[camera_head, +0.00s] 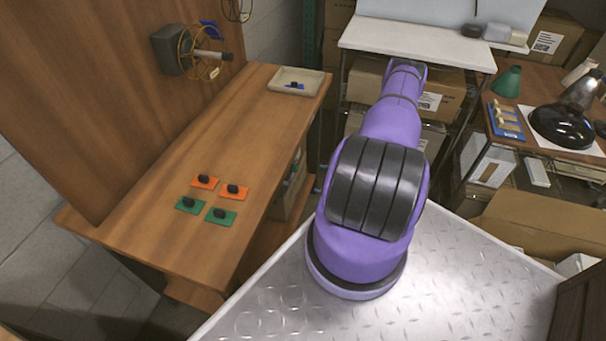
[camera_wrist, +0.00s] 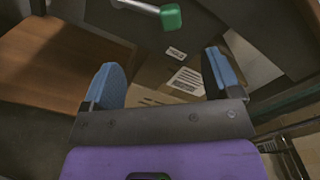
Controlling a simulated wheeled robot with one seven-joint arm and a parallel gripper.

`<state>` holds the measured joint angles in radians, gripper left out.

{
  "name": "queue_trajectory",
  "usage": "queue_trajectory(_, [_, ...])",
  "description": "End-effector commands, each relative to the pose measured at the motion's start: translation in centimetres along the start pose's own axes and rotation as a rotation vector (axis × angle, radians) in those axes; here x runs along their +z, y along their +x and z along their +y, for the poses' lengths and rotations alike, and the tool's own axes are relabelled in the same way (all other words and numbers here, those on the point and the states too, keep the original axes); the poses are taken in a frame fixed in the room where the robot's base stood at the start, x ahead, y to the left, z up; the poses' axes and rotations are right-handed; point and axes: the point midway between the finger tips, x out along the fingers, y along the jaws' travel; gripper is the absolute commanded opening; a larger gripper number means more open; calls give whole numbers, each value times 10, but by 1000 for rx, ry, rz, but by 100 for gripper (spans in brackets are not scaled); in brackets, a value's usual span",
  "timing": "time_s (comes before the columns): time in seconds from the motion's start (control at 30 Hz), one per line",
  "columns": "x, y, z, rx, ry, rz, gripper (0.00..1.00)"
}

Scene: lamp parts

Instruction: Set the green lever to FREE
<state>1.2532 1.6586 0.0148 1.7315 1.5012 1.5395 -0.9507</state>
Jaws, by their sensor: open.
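A silver bar with a green knob (camera_wrist: 171,16) at its end shows at the top of the wrist view; it appears to be the green lever. The rest of its mount is cut off, and no FREE marking is readable. I cannot make this lever out in the head view. My gripper (camera_wrist: 163,76) is open, with its two blue-padded fingers wide apart and nothing held. The green knob lies beyond the fingertips, apart from them. In the head view my purple arm hides the gripper.
A wooden bench (camera_head: 190,225) at left bears two orange plates (camera_head: 233,191) and two green plates (camera_head: 221,216) with black knobs, and a tray (camera_head: 299,82). A wire reel (camera_head: 190,54) is on the wooden panel. A cardboard box (camera_wrist: 180,75) shows behind my fingers. A white shelf (camera_head: 425,41) stands behind.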

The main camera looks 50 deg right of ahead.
Motion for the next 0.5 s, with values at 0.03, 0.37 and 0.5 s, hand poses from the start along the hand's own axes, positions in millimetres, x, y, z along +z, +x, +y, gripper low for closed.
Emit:
queue_trajectory(0.03, [1, 0, -1, 4, -13, -1, 84])
queue_trajectory(0.37, [2, 27, -2, 1, -30, 0, 84])
queue_trajectory(0.5, [2, 53, -2, 1, -30, 1, 84])
